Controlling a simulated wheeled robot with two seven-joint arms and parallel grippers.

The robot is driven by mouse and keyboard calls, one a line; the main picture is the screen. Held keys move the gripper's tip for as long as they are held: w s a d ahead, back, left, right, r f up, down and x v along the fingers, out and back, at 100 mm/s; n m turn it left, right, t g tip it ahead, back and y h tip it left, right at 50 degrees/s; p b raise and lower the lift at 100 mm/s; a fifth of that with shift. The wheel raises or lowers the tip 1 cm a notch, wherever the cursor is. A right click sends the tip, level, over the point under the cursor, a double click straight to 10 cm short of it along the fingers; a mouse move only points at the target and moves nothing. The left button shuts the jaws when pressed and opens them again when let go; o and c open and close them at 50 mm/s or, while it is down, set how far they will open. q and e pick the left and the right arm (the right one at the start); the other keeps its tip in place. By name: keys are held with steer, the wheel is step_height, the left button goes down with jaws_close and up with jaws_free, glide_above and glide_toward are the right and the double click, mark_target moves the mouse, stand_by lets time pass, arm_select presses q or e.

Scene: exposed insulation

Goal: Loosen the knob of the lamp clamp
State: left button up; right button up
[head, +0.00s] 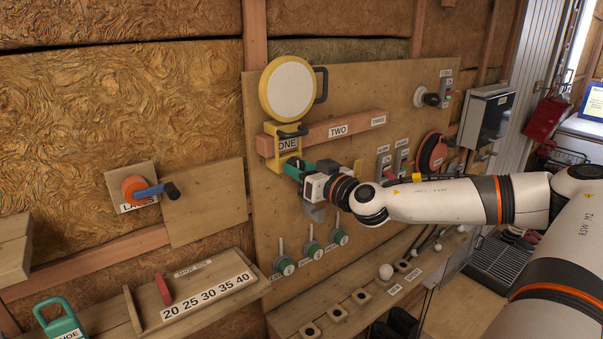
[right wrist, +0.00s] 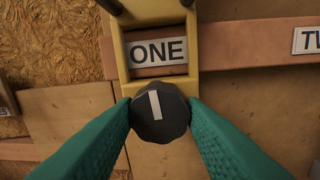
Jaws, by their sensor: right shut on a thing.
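The lamp (head: 288,88) has a round pale face in a yellow rim and hangs at the top of the plywood panel. Its yellow clamp (head: 270,146) sits around the wooden rail at the label ONE, and also shows in the right wrist view (right wrist: 187,40). The clamp knob (right wrist: 160,113) is dark and faceted with a white line, nearly upright and tilted slightly. My right gripper (head: 296,168) is at the clamp's lower part, and its green fingers are shut on the knob, one on each side. My left gripper is in neither view.
The wooden rail (head: 345,128) runs right past the labels TWO and THREE. Green-based levers (head: 312,248) stand below my right gripper. An orange knob with a blue lever (head: 143,189) is at the left. A ledge with round-holed blocks (head: 337,312) lies below the panel.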

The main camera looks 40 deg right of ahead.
steer(key=n+b, duration=0.3)
steer(key=n, duration=0.7)
steer(key=shift+b, duration=0.3)
steer(key=n, duration=0.4)
steer(key=shift+n+g+h, duration=0.3)
steer(key=n, duration=0.4)
steer(key=n+p, duration=0.1)
steer(key=n, duration=0.4)
steer(key=shift+a+n+h, duration=0.1)
steer(key=shift+n+h, duration=0.2)
steer(key=n, duration=0.9)
steer(key=shift+n, duration=0.4)
